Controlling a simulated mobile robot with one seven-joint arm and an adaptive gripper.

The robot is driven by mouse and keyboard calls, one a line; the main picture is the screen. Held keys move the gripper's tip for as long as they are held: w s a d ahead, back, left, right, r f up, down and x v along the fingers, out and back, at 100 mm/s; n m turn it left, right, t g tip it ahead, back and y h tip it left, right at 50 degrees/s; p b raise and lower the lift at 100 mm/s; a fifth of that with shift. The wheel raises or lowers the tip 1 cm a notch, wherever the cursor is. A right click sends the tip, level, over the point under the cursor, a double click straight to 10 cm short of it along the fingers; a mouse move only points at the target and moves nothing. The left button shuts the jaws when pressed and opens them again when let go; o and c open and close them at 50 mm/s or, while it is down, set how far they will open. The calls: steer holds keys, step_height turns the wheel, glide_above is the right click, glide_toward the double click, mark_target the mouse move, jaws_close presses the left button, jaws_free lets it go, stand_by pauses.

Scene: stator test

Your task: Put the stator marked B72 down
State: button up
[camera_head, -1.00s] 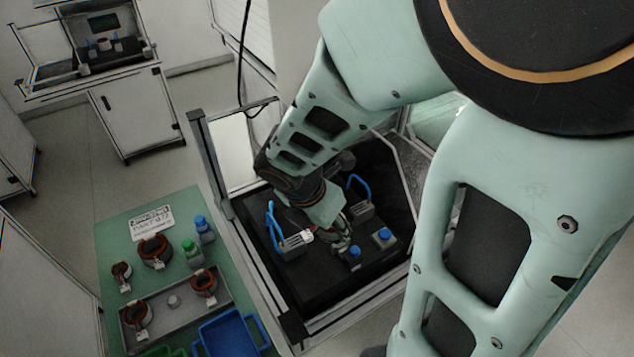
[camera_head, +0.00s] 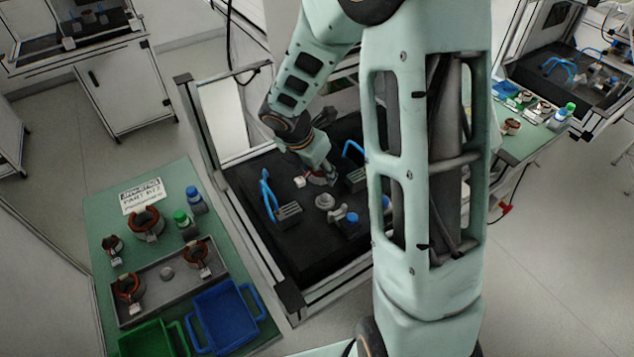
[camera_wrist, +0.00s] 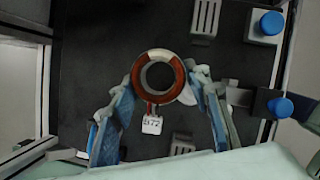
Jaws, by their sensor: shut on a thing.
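In the wrist view, the stator marked B72 (camera_wrist: 140,78) is a red-brown ring with a pale edge and a white tag reading B72 (camera_wrist: 152,124). My gripper (camera_wrist: 161,84) is shut on it, one finger on each side of the ring. In the head view, my gripper (camera_head: 322,179) is over the black bed of the test station (camera_head: 345,240), behind a grey round post (camera_head: 324,202). The stator is small and partly hidden there. I cannot tell how high it is above the bed.
Blue-handled clamps (camera_head: 288,212) and blue-capped parts (camera_head: 352,217) stand on the bed around the post. The green table (camera_head: 100,230) at left holds several stators, bottles, a grey tray (camera_head: 150,311) and a blue bin (camera_head: 228,318). My arm hides the bed's right side.

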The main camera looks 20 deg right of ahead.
mark_target(318, 188)
steer(key=shift+w+d+f, duration=0.1)
steer(key=shift+w+f, duration=0.2)
steer(key=shift+f, duration=0.1)
steer(key=f+b, duration=0.3)
steer(key=shift+w+f, duration=0.1)
steer(key=shift+w, duration=0.1)
steer(key=shift+f+b, duration=0.2)
steer(key=shift+b, duration=0.2)
steer(key=o, duration=1.5)
steer(key=shift+c, duration=0.2)
steer(key=shift+r, duration=0.1)
